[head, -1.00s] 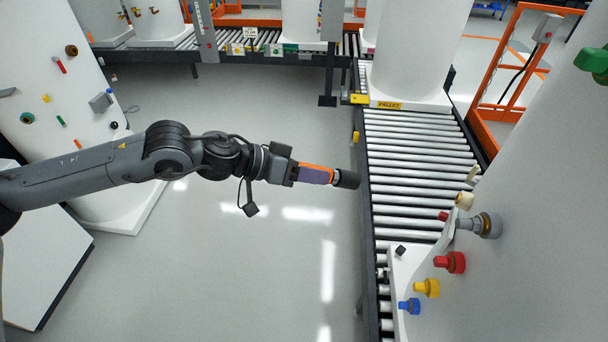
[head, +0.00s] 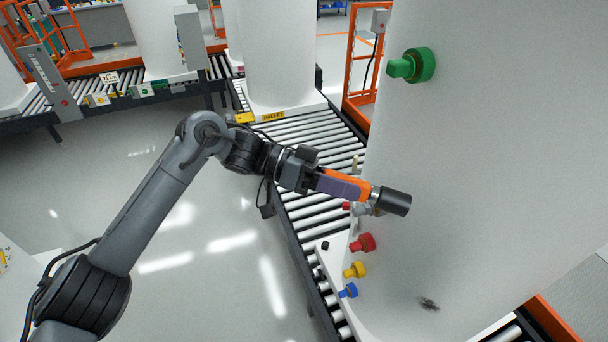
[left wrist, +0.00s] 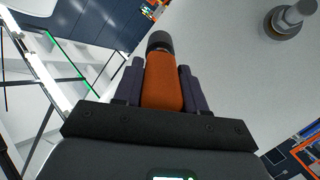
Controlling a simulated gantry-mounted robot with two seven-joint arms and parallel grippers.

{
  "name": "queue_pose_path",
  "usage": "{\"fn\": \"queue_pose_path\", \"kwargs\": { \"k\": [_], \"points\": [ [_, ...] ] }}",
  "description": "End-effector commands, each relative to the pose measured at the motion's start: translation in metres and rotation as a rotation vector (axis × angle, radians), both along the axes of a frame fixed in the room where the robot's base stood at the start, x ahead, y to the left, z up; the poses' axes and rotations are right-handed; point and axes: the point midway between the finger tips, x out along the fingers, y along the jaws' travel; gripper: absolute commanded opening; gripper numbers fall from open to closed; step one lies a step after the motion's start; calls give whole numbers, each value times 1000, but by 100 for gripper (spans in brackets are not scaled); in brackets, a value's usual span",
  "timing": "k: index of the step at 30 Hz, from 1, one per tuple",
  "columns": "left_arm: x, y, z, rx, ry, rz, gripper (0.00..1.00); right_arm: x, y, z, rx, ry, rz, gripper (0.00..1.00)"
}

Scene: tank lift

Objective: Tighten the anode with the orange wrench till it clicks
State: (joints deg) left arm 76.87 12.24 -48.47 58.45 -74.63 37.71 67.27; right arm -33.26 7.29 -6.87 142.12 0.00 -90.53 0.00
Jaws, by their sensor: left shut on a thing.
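My left gripper (head: 343,187) is shut on the orange wrench (head: 364,189), whose black socket (head: 393,201) points right and slightly down in the head view. The wrench also shows between the fingers in the left wrist view (left wrist: 161,85). The grey fitting (head: 361,209) on the white tank, which looks like the anode, is mostly hidden behind the wrench. In the left wrist view the grey fitting (left wrist: 290,18) shows at the upper right, apart from the socket. My right gripper is not in view.
The white tank (head: 480,200) carries a green fitting (head: 412,66) above and red (head: 362,243), yellow (head: 355,270) and blue (head: 348,290) fittings below. A roller conveyor (head: 305,150) runs behind and beneath. Open floor (head: 190,240) lies to the left.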

Motion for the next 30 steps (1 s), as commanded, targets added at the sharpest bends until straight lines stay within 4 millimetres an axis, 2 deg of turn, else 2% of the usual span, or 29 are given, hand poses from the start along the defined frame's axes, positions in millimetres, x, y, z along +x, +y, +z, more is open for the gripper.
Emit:
{"fn": "queue_pose_path", "kwargs": {
  "k": [1, 5, 11, 15, 21, 27, 30],
  "points": [
    [0, -2, 4, -16, 8, 17, 0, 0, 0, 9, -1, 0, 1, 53],
    [8, 3, 0, -39, 14, 94, 0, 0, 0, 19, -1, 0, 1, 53],
    [30, 39, -25, -74, 17, 285, 0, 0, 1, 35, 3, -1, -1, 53],
    [39, 72, -57, -97, 13, 418, 0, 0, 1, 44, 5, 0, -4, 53],
    [33, 106, -108, -132, 6, 544, 0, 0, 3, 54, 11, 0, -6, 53],
    [19, 121, -149, -166, -1, 603, 0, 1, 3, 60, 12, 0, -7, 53],
    [14, 123, -161, -179, -5, 617, 0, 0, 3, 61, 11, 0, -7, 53]
  ]
}}
